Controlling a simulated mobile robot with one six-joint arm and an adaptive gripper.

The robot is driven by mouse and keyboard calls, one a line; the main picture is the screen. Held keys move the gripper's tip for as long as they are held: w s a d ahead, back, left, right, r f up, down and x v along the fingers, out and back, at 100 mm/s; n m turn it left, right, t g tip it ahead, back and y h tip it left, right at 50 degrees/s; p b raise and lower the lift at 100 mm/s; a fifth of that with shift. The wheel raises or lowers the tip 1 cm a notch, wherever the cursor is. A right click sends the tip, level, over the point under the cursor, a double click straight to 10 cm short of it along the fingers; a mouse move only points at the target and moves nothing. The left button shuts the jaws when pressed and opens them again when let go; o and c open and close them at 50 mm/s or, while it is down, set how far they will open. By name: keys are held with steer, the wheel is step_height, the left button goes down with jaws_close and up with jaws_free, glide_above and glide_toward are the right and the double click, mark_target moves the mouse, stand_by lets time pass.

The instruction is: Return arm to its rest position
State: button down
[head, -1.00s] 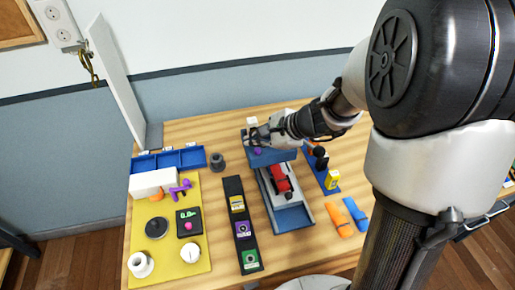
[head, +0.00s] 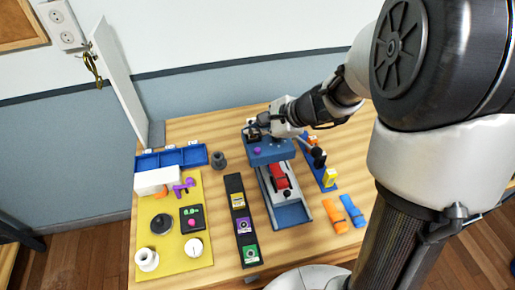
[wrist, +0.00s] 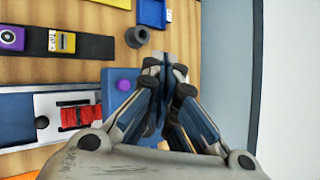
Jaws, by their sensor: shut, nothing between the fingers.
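My gripper (head: 260,124) is above the back of the table, over the far end of the blue box with a purple knob (head: 257,151). In the wrist view my gripper (wrist: 165,72) has its fingers together with nothing between them. The blue box (wrist: 112,110) lies just left of the fingers there, its purple knob (wrist: 124,85) in plain view. My arm reaches in from the right of the head view.
A drawer (head: 291,214) holding a red object (head: 279,175) extends from the box. A black strip (head: 240,222) with several coloured blocks, a yellow board (head: 174,262) and a dark cup (head: 218,160) are to the left. Orange and blue rolls (head: 335,215) lie at right. A wall stands behind.

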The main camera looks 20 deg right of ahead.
stand_by(0.3)
steer(key=s+a+r+n+g, duration=0.1)
steer(key=s+a+r+n, duration=0.15)
steer(key=s, duration=0.25)
steer(key=s+a+r+n+g+h, duration=0.1)
steer(key=s+r+n, duration=0.1)
steer(key=s+n, duration=0.2)
steer(key=s+a+r+n, duration=0.2)
steer(key=s+r+n, duration=0.1)
steer(key=s+n, duration=0.15)
steer(key=s+d+n+h, duration=0.2)
steer(key=s+d+n, duration=0.1)
steer(key=s, duration=0.3)
steer(key=s+d+r+n+h, duration=0.1)
steer(key=s+d+n+h, duration=0.2)
steer(key=s, duration=0.4)
steer(key=shift+s+r+n, duration=0.15)
steer(key=shift+s+n, duration=0.1)
steer(key=shift+n, duration=0.55)
